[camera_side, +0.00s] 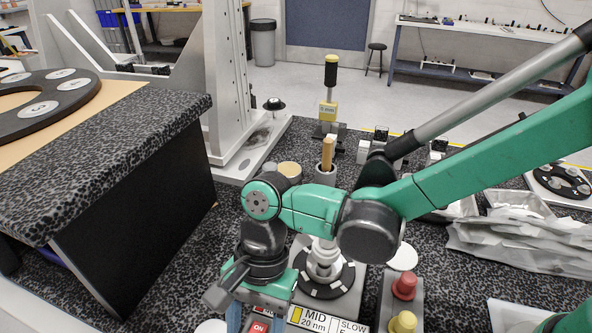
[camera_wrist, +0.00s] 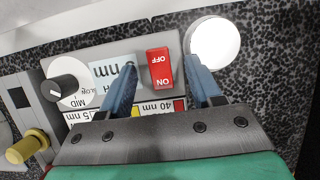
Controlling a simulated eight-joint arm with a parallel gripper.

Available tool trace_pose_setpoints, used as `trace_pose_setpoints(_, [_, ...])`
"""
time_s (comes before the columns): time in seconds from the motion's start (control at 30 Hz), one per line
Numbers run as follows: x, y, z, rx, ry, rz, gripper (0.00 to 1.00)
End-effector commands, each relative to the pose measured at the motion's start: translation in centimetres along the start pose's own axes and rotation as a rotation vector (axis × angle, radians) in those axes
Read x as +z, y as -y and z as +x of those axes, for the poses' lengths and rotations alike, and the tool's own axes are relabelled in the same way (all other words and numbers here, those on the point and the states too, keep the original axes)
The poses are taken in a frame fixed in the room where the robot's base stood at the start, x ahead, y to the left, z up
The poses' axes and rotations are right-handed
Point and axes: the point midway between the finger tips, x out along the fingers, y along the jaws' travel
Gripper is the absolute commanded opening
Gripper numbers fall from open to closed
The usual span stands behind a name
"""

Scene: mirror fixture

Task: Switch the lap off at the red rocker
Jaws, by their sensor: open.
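The red rocker (camera_wrist: 160,68) sits on a light panel (camera_wrist: 80,72) in the wrist view, marked OFF at its upper end and ON at its lower end. I cannot tell which end is pressed in. My gripper (camera_wrist: 161,63) is open, with one blue finger on each side of the rocker in the picture. The fingers look empty, and contact cannot be told. In the side view the rocker (camera_side: 259,326) shows at the bottom edge, partly cut off, below my gripper (camera_side: 256,319). A dark round plate with light spots (camera_side: 340,283), possibly the lap, stands behind.
A black knob (camera_wrist: 62,88) and a yellow knob (camera_wrist: 22,150) lie left of the rocker in the wrist view. A white disc (camera_wrist: 216,42) is to its right. In the side view, a red knob (camera_side: 404,286) and a yellow knob (camera_side: 403,322) stand right of the panel.

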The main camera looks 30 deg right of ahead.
Motion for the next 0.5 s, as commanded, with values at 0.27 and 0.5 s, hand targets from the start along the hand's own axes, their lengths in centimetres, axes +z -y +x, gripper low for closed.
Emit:
trace_pose_setpoints(0.27, [0.01, 0.00, 0.00, 0.000, 0.000, 0.000, 0.35])
trace_pose_setpoints(0.5, [0.01, 0.00, -0.02, 0.000, 0.000, 0.000, 0.00])
